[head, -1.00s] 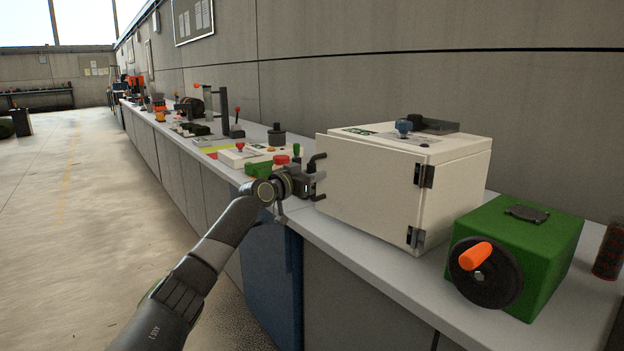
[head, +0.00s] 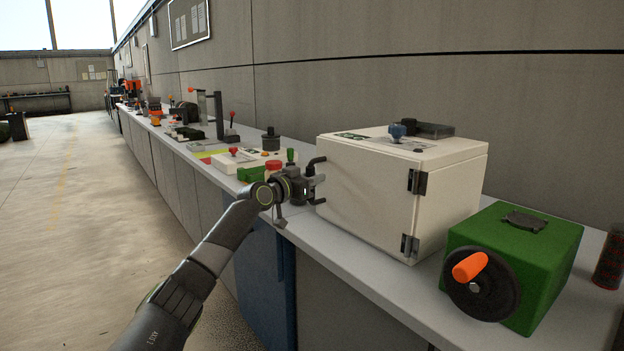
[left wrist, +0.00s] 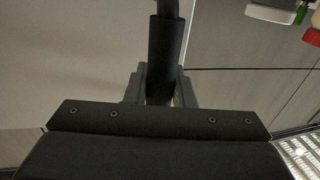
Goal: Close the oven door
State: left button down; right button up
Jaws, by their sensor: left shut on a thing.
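The oven is a white box (head: 455,172) on the bench, with hinges at the right side of its front. Its door (head: 365,192) looks flush or almost flush with the box; I cannot tell whether a thin gap is left. A black bar handle (head: 317,161) is at the door's left edge. My left gripper (head: 309,186) is shut on this handle. In the left wrist view the dark handle bar (left wrist: 165,45) runs between the two fingers (left wrist: 160,90). The fingers hide part of the handle. My right gripper is not in view.
A green box with a crank (head: 530,250) stands right of the oven, and a dark red cylinder (head: 609,262) is at the far right. A white panel with buttons (head: 240,160) and other items fill the bench (head: 350,262) to the left. The floor is clear.

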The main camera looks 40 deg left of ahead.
pick_arm(q)
jog(key=c, duration=1.3)
grip_release()
jog(key=shift+s, duration=0.1)
jog(key=shift+s, duration=0.2)
jog(key=shift+s+a+p, duration=0.15)
jog(key=shift+s+p, duration=2.3)
jog(key=shift+s, duration=0.35)
jog(key=shift+s+a+p, duration=0.15)
jog(key=shift+s+p, duration=2.25)
jog(key=shift+s, duration=0.35)
jog(key=shift+s+a+p, duration=0.15)
jog(key=shift+s+p, duration=2.3)
jog(key=shift+s, duration=0.35)
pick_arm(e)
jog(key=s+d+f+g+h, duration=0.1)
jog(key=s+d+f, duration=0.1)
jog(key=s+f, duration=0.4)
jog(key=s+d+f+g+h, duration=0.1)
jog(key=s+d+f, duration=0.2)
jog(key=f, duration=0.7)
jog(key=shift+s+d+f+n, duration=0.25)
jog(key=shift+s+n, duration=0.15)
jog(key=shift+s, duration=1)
